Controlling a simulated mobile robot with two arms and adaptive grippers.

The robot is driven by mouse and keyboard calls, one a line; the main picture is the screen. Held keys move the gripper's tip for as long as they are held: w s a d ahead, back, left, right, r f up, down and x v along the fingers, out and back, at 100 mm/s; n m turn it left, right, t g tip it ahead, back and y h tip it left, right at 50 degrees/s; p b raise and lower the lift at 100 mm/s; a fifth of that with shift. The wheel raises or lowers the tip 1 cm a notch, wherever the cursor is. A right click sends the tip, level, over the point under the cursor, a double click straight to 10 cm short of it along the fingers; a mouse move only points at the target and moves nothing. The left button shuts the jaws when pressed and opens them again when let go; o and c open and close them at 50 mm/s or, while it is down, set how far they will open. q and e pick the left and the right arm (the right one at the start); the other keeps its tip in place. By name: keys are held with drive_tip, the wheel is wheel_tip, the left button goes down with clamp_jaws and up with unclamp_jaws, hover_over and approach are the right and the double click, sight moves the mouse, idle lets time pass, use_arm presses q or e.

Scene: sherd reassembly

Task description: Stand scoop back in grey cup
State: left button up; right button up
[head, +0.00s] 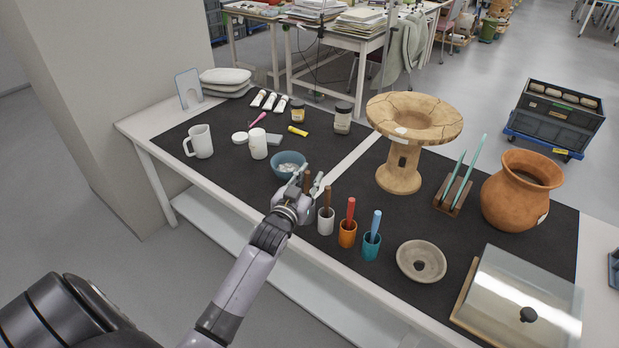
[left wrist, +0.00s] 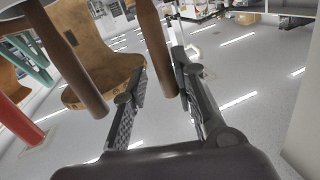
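A light grey cup (head: 326,226) stands upright at the front of the dark mat with a brown handle (head: 327,197) rising from it. My left gripper (head: 312,181) is just left of and above this cup. A second brown handle (head: 307,181), perhaps the scoop's, is between its fingers. In the left wrist view my left gripper (left wrist: 161,72) has its fingers apart, with this handle (left wrist: 156,45) between them and a gap beside it. The cup's handle (left wrist: 78,60) is to its left. The gripper hides the lower end of the second handle. My right gripper is not in view.
An orange cup (head: 347,239) with a red handle and a teal cup (head: 371,252) with a blue handle stand close on the right. A blue bowl (head: 284,173) with pale pieces is just behind the gripper. A wooden pedestal bowl (head: 399,170) stands farther right.

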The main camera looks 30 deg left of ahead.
use_arm(q)
drive_tip(key=shift+o, duration=0.7)
drive_tip(key=shift+s, duration=0.15)
drive_tip(key=shift+s+d+f, duration=0.1)
drive_tip(key=shift+s, duration=0.25)
drive_tip(key=s+d, duration=0.2)
drive_tip(key=s, duration=0.9)
drive_tip(key=shift+r, duration=0.25)
drive_tip(key=shift+w, duration=0.1)
